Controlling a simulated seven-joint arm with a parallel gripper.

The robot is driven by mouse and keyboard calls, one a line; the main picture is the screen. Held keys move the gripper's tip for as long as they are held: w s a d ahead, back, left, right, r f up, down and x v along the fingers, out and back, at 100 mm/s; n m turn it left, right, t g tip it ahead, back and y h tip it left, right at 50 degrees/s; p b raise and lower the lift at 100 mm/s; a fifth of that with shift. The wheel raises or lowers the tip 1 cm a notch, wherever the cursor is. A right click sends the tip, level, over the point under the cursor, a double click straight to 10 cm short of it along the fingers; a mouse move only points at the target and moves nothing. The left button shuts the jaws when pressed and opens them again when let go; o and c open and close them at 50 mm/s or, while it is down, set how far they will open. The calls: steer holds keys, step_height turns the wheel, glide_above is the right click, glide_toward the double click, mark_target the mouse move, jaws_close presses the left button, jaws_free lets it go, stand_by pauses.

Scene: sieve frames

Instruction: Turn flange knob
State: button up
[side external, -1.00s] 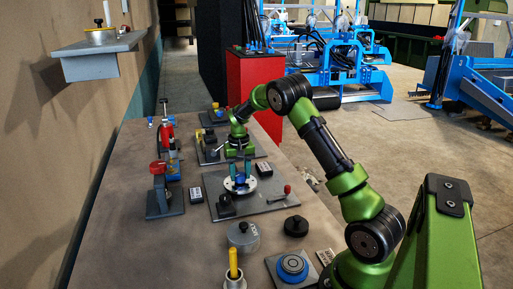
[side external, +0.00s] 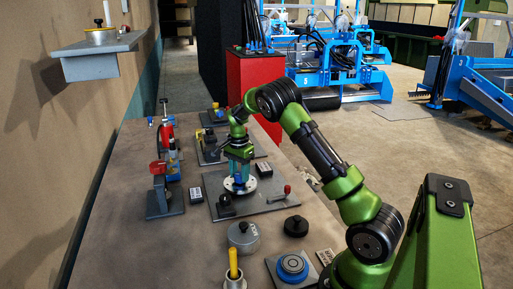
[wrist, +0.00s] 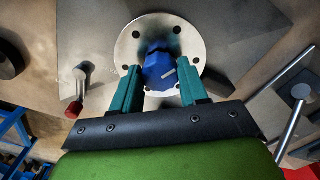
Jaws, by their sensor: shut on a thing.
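The flange knob (wrist: 158,68) is blue with a pale pointer mark and sits at the centre of a round silver flange (wrist: 193,48) with bolt holes. The flange also shows in the side view (side external: 241,188), on a grey plate (side external: 275,203). My gripper (wrist: 160,82) points down over the flange, its teal fingers on either side of the knob, shut on it. In the side view my gripper (side external: 239,176) hides most of the knob.
A small red-tipped lever (side external: 287,190) stands on the same plate, and a dark block (side external: 226,205) is at its left. A grey weight (side external: 243,237), a black knob (side external: 296,226) and a yellow handle (side external: 233,262) stand nearer the camera. A red-topped fixture (side external: 158,168) is at left.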

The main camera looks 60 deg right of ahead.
mark_target(240, 174)
steer(key=m, duration=0.4)
stand_by(0.5)
steer(key=o, duration=1.1)
steer(key=shift+c, duration=0.2)
steer(key=shift+r, duration=0.1)
step_height(240, 174, up, 17)
